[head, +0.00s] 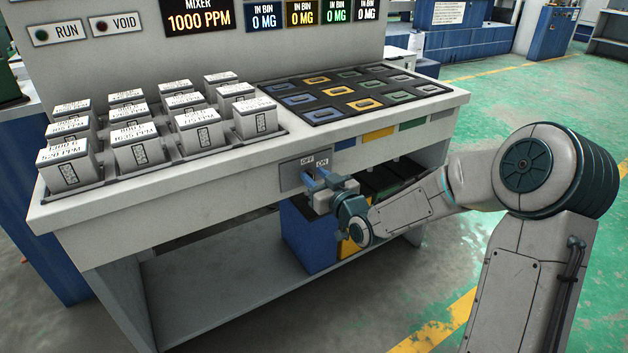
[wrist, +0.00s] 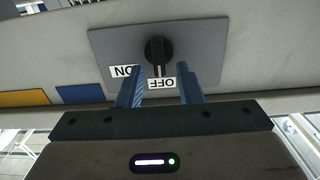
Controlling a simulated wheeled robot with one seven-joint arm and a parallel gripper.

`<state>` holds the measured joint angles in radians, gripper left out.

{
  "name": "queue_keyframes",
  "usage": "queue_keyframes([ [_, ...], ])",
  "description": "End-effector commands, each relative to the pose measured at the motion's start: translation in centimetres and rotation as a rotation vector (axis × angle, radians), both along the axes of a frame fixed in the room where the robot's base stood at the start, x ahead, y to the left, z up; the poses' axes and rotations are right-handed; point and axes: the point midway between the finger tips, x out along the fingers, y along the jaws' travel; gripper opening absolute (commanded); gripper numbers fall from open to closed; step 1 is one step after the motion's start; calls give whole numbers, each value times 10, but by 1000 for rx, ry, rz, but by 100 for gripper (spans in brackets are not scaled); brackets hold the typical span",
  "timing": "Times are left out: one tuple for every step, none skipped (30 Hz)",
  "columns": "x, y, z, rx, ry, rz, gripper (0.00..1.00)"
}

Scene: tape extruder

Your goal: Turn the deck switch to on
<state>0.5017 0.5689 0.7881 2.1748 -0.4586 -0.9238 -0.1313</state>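The deck switch is a black rotary knob (wrist: 157,50) on a grey plate (wrist: 105,45) on the front of the bench. In the wrist view, which is upside down, the knob's pale pointer line faces the OFF label (wrist: 162,84). The ON label (wrist: 124,71) is beside it, partly behind a finger. My gripper (wrist: 161,70) is open, its two blue fingers apart, pointing at the plate with the knob roughly between their tips. No contact with the knob is visible. In the head view my gripper (head: 314,179) is at the plate and hides the knob.
Above the switch, the bench top (head: 175,190) holds several white-topped blocks (head: 138,145) and a dark tray of coloured slots (head: 345,90). A blue bin (head: 305,240) stands below, behind my gripper. The green floor at right is open.

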Motion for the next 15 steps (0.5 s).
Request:
queue_keyframes([
  [3,2,0,1,-2,0,33],
  [4,3,0,1,-1,1,33],
  [5,4,0,1,-1,1,33],
  [5,4,0,1,-1,1,33],
  [5,4,0,0,0,1,33],
  [6,4,0,0,0,1,33],
  [6,4,0,0,0,0,33],
  [6,4,0,0,0,0,33],
  [6,4,1,0,0,1,33],
  [6,4,1,0,0,1,33],
  [6,4,1,0,0,1,33],
  [6,4,0,0,0,1,27],
  [6,4,0,0,0,1,19],
  [6,4,0,0,0,1,10],
  [5,4,0,0,0,1,1],
])
